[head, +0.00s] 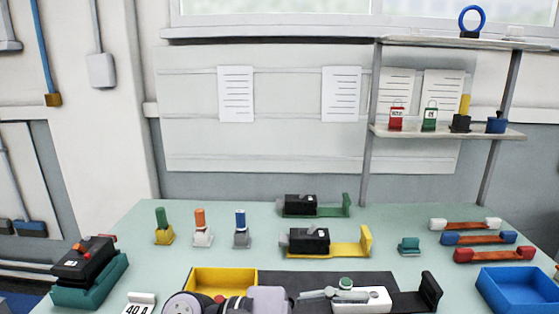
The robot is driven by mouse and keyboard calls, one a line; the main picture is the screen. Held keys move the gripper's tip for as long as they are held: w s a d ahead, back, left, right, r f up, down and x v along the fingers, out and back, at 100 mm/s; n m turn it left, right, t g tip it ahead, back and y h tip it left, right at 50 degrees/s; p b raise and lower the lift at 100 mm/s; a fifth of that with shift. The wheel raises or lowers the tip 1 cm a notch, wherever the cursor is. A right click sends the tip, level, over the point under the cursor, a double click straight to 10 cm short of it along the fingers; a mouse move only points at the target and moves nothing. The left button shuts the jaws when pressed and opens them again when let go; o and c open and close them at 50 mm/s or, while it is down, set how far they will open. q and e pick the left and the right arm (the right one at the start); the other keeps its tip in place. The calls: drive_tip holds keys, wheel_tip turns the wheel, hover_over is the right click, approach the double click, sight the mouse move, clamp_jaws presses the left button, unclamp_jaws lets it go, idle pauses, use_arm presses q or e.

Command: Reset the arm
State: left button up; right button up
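My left gripper (330,294) is low in the middle of the head view, reaching in from the bottom left. Its grey fingers point right and overlap a white block-shaped device (374,298) with a dark green round part (345,282) on top. I cannot tell whether the fingers are closed on it or only beside it. The device is over a dark base (408,300) with an upright black end at right. My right gripper is not in view. Two black breaker-like units stand farther back, one on a green base (328,212), one on a yellow base (350,247).
A yellow tray (215,278) lies behind my wrist; a blue tray (520,290) is at right. Left are a black unit on a teal base (88,287) and a "40 A" tag (138,305). Coloured-handled pieces and red, white and blue-ended bars (480,238) stand behind. A shelf (450,132) holds tags.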

use_arm(q)
drive_tip(key=w+a+r+n+t+y, duration=0.15)
drive_tip(key=w+a+n+t, duration=0.4)
drive_tip(key=n+t, duration=0.7)
drive_tip(key=w+a+r+n+t+y, duration=0.15)
drive_tip(key=w+a+n+t, duration=0.6)
drive_tip(key=n, duration=0.85)
drive_tip(key=s+a+f+n+g+y, duration=0.1)
drive_tip(key=a+f+n+y, duration=0.55)
drive_tip(key=f+n, duration=0.3)
drive_tip(key=s+a+f+n+y, duration=0.1)
drive_tip(key=a+f+n+y, duration=0.5)
drive_tip(key=f+n+y, duration=0.4)
drive_tip(key=s+a+f+n+g, duration=0.2)
drive_tip(key=s+f+n+g, duration=0.35)
drive_tip(key=s+f, duration=0.45)
drive_tip(key=s+a+f+n+g, duration=0.2)
drive_tip(key=s+f+n+g, duration=0.45)
drive_tip(key=s, duration=0.55)
drive_tip(key=s+f+m+g, duration=0.1)
drive_tip(key=s+f+g, duration=0.15)
drive_tip(key=f, duration=2.75)
drive_tip(key=s+a+f+g, duration=0.1)
drive_tip(key=s+a+f, duration=0.2)
drive_tip(key=s+f, duration=1.1)
drive_tip(key=s, duration=0.2)
drive_tip(key=shift+s+f+m, duration=0.25)
drive_tip(key=shift+s+m, duration=0.05)
drive_tip(key=shift+s, duration=0.05)
